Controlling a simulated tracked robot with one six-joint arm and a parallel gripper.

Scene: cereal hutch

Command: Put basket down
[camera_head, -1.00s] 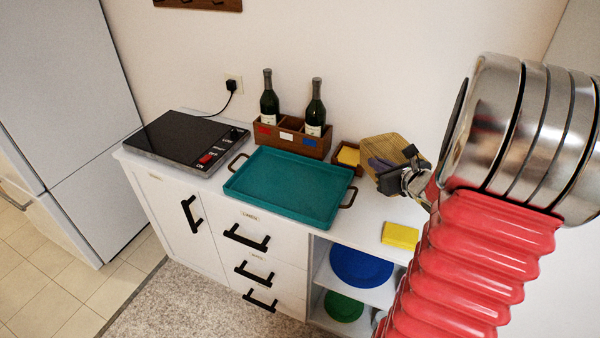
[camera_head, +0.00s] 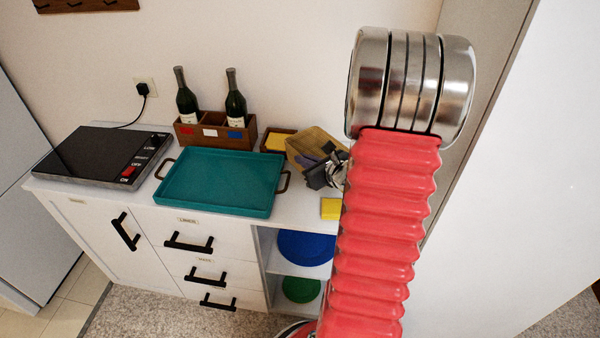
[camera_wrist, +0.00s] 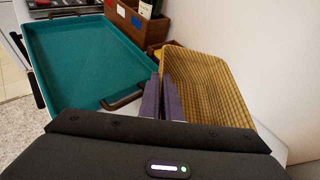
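The basket (camera_head: 305,146) is tan and woven, and it is tilted above the right part of the white counter, beside the small wooden box. My gripper (camera_head: 328,160) is at its right side in the head view. In the wrist view the basket (camera_wrist: 208,85) lies just ahead and to the right of my purple fingers (camera_wrist: 162,98). The fingers are close together at the basket's near left edge and look shut on its wall. The base of the basket is hidden, so I cannot tell whether it touches the counter.
A teal tray (camera_head: 220,180) lies left of the basket. A bottle rack (camera_head: 215,133) with two bottles and a small wooden box (camera_head: 277,141) stand behind. A yellow block (camera_head: 331,208) is near the counter's front edge. A black cooktop (camera_head: 100,155) is at left.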

